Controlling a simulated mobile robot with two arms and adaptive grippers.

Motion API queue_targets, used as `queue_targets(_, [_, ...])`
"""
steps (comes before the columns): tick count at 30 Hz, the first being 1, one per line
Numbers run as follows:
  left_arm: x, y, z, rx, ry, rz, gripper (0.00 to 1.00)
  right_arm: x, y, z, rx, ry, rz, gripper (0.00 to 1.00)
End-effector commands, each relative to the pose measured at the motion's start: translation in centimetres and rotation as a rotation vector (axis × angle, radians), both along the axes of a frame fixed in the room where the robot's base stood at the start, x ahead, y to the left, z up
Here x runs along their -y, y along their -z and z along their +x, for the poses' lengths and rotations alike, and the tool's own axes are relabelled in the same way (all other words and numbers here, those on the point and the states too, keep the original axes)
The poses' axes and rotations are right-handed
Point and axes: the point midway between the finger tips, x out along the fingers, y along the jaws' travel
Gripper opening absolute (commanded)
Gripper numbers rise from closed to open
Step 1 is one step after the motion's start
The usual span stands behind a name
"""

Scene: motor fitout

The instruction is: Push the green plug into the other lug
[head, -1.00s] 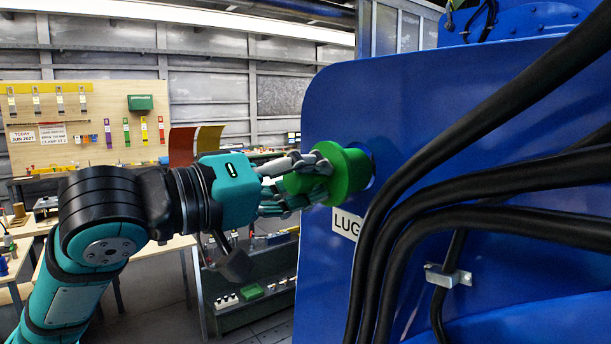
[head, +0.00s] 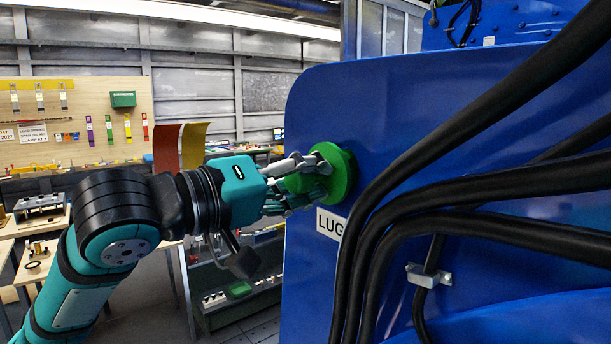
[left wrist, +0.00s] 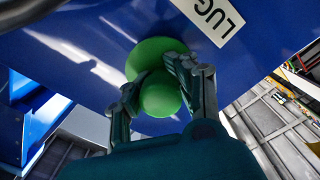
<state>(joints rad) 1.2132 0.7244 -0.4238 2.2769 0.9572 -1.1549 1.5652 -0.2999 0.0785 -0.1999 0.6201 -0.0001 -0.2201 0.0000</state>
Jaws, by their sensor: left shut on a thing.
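The green plug (head: 341,172) has a round flange and a narrower knob. Its flange sits against the blue motor panel (head: 420,110), above a white label (head: 330,224) that reads "LUG". My left gripper (head: 300,184) is shut on the knob of the plug, with fingers on both sides. In the left wrist view the plug (left wrist: 158,62) shows between the fingers of my left gripper (left wrist: 160,95), its flange close to the blue panel. The flange covers the lug opening, so I cannot tell how deep the plug sits. My right gripper is not in view.
Thick black cables (head: 450,185) run across the panel just right of the plug. A metal cable clamp (head: 428,276) is below them. A workbench with a tool board (head: 85,125) stands at the back left. A dark shelf trolley (head: 232,290) stands below my left arm.

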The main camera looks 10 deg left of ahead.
Motion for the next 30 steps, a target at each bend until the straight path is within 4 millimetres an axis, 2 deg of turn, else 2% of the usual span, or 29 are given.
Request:
queue_targets(24, [1.3, -0.1, 1.6, 0.0, 0.001, -0.001, 0.0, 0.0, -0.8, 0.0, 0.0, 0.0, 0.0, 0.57])
queue_targets(25, [1.2, 0.0, 1.6, 0.0, 0.001, -0.001, 0.26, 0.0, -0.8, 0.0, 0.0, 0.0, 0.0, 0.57])
queue_targets(30, [1.2, 0.0, 1.6, 0.001, 0.0, -0.001, 0.49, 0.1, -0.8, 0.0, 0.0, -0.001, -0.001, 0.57])
